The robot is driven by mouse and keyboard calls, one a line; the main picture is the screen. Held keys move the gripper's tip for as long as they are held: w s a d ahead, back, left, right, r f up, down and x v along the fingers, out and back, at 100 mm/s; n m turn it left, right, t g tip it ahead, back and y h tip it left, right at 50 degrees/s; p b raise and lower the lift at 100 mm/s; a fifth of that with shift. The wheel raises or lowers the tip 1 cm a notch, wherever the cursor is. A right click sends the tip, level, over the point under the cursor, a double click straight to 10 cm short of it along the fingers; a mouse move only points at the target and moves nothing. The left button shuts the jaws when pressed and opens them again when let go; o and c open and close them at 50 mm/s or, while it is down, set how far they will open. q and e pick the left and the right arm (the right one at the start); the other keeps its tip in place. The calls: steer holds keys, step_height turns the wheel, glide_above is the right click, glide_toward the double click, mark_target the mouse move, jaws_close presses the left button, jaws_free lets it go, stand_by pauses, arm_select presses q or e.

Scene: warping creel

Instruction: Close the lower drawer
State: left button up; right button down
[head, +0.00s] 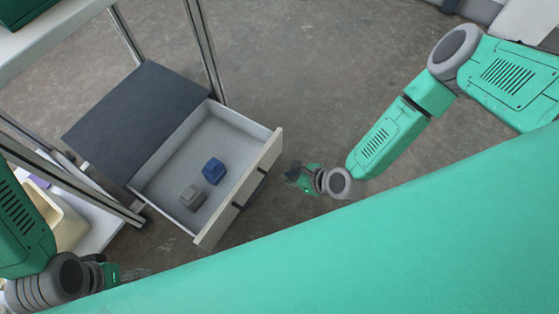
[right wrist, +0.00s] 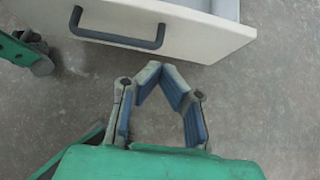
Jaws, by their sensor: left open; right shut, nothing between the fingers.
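A pale drawer (head: 165,165) stands pulled out of a cabinet with a dark grey top (head: 135,110) in the head view. Its cream front (head: 212,228) bears a dark bar handle (head: 240,203). The front (right wrist: 205,35) and handle (right wrist: 117,40) also show in the right wrist view. I cannot tell whether a second drawer lies below. My right gripper (head: 291,174) is shut and empty, just outside the drawer front and apart from it; its fingertips meet in the right wrist view (right wrist: 160,70). My left gripper (head: 125,275) is open at the lower left, partly hidden by my own body.
A blue block (head: 213,171) and a grey block (head: 191,197) lie inside the drawer. Metal posts (head: 205,50) of a rack stand beside the cabinet. A beige bin (head: 62,222) sits on a white shelf at the left. The floor right of the drawer is clear.

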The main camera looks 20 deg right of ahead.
mark_target(257, 167)
steer(key=b+x, duration=0.1)
steer(key=x, duration=0.2)
steer(key=r+b+x, duration=0.1)
steer(key=x, duration=0.3)
steer(key=w+b+x, duration=0.1)
steer(key=x, duration=0.2)
steer(key=shift+w+a+b, duration=0.1)
steer(key=shift+a+b, duration=0.3)
steer(key=shift+w+a, duration=0.25)
steer(key=shift+w, duration=0.05)
steer(key=shift+r, duration=0.1)
